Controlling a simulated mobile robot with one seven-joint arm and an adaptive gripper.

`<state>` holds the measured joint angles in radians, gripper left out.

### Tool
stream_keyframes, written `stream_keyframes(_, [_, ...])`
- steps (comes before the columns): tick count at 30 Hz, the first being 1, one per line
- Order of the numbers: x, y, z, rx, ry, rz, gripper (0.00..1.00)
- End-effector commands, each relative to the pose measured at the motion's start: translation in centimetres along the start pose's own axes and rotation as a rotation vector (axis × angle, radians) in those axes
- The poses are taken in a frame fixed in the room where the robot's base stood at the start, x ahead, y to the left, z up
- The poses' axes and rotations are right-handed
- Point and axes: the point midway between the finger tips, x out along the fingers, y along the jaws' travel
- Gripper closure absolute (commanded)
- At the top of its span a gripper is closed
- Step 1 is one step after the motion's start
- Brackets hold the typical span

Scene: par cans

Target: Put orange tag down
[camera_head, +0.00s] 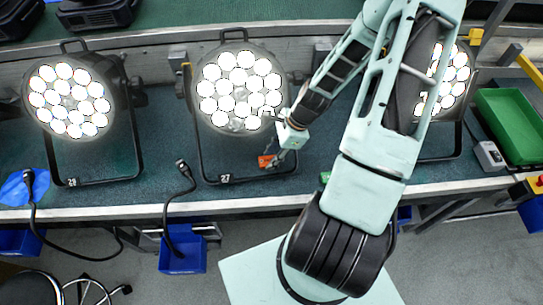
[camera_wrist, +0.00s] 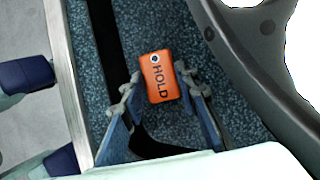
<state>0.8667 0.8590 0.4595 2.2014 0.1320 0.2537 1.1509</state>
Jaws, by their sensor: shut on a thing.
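The orange tag (camera_wrist: 160,77) reads "HOLD" and has a small eyelet at one end. It sits between the two fingertips of my gripper (camera_wrist: 155,82) in the wrist view, and the fingers are shut on it. In the head view the orange tag (camera_head: 266,162) shows at the bench, just in front of the middle par can (camera_head: 240,85) marked 27. My gripper (camera_head: 279,160) is at its right side there. I cannot tell whether the tag touches the bench surface.
The lit par can 26 (camera_head: 68,100) stands at left, and another (camera_head: 455,80) is partly behind my arm. A green tray (camera_head: 512,125) is at right. Blue bins (camera_head: 182,254) hang below. Teal bench surface (camera_head: 155,150) is free between the cans.

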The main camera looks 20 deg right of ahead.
Motion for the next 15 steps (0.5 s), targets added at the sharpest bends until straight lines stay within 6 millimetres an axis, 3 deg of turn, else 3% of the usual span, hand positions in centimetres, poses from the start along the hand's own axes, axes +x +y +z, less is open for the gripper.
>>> stream_keyframes(9, [0.36,0.0,-0.15,0.001,0.0,0.0,0.88])
stream_keyframes(10, [0.22,-0.01,-0.1,0.001,0.0,0.0,0.69])
stream_keyframes(15, [0.19,-0.01,-0.08,0.001,0.0,0.0,0.65])
